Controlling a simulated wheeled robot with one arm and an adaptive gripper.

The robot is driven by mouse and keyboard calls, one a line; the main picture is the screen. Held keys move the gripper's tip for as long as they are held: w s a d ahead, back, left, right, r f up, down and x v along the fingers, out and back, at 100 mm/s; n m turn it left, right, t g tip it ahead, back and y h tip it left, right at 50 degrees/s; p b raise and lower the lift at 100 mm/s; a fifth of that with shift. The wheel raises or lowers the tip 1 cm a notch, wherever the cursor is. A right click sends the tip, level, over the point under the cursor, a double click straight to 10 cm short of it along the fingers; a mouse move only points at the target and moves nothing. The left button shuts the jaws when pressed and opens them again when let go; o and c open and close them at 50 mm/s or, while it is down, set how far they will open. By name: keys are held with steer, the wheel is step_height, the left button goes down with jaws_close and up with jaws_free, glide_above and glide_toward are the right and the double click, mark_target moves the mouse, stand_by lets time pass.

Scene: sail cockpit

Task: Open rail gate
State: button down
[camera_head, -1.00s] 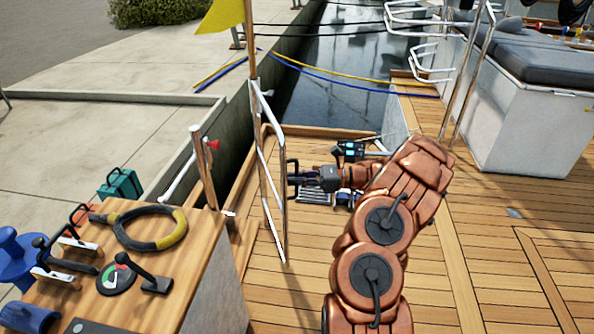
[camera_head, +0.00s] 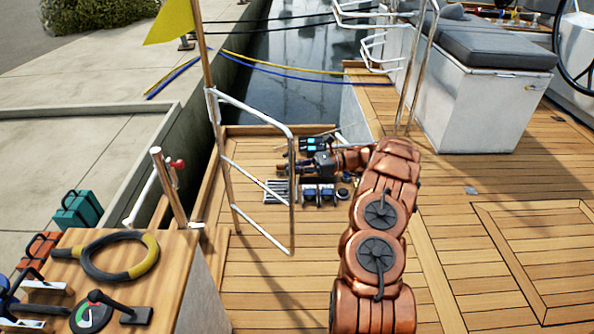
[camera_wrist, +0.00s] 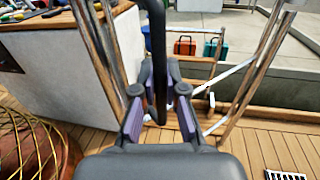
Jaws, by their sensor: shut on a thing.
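The rail gate (camera_head: 258,107) is a silver tube frame hinged at the wooden flag post on its left. It stands swung at an angle over the teak deck. My gripper (camera_head: 287,165) is at the gate's free right-hand edge, partly hidden behind the gate's tube. In the wrist view my gripper (camera_wrist: 158,105) has its purple-padded fingers closed around a black upright handle (camera_wrist: 156,40). The handle's lower end lies between the fingers.
A wooden-topped counter (camera_head: 180,262) with a coiled hose (camera_head: 118,255) stands at front left. A white seat locker (camera_head: 475,110) stands at right. Dark tools (camera_head: 318,192) lie on deck behind the gate. Open deck (camera_head: 470,260) lies to the right; water (camera_head: 290,70) lies beyond.

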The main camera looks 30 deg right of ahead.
steer(key=shift+d+f, duration=0.1)
steer(key=shift+d, duration=0.25)
steer(key=c, duration=1.2)
jaws_free()
steer(key=v, duration=0.7)
steer(key=shift+d, duration=0.2)
